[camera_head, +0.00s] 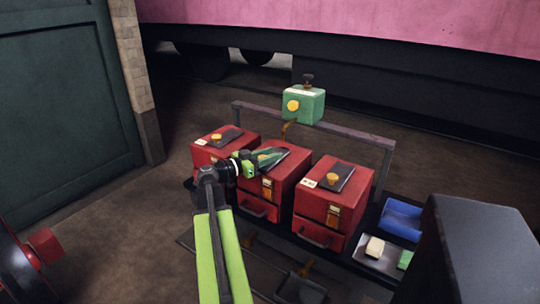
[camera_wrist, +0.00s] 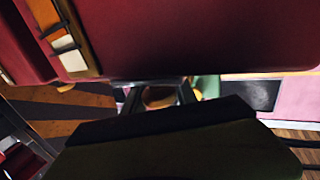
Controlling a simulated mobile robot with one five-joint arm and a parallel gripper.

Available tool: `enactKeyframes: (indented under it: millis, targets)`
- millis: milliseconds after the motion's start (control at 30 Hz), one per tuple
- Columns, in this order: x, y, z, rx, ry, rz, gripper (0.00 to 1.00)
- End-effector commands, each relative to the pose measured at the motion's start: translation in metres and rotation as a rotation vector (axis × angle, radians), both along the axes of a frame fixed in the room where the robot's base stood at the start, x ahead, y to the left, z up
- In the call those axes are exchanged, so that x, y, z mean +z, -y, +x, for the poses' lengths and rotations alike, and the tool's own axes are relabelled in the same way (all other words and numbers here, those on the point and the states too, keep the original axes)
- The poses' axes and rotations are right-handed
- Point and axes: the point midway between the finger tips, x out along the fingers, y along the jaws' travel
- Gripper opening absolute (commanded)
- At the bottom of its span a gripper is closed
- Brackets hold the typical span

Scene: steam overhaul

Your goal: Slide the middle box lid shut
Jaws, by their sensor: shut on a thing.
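Three red boxes stand in a row on a dark stand. The middle box (camera_head: 291,178) has a dark sliding lid (camera_head: 277,156) with a small orange knob on its top. My gripper (camera_head: 262,161) reaches in over this box from the left and is shut on the knob, covering part of it and the lid. In the wrist view the orange knob (camera_wrist: 158,97) shows between the two fingers, and a red box wall (camera_wrist: 190,35) fills the top of the picture. How far the lid opening is covered cannot be told.
The left box (camera_head: 217,152) and right box (camera_head: 352,190) each have a dark lid with an orange knob. A green box (camera_head: 303,105) is on the rail (camera_head: 358,133) behind. A blue tray (camera_head: 402,217) lies at right, near a large dark block (camera_head: 478,245).

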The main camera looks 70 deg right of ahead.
Motion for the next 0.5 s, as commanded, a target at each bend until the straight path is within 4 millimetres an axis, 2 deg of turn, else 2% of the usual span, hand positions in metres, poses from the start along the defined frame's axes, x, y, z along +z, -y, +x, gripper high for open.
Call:
enactKeyframes:
  millis: [167,400,500]
  targets:
    - [0.0,0.002,-0.001,-0.003,0.001,0.001,0.0]
    - [0.0,0.031,-0.009,-0.004,0.001,0.001,0.0]
    - [0.0,0.033,-0.01,-0.002,0.0,0.0,0.0]
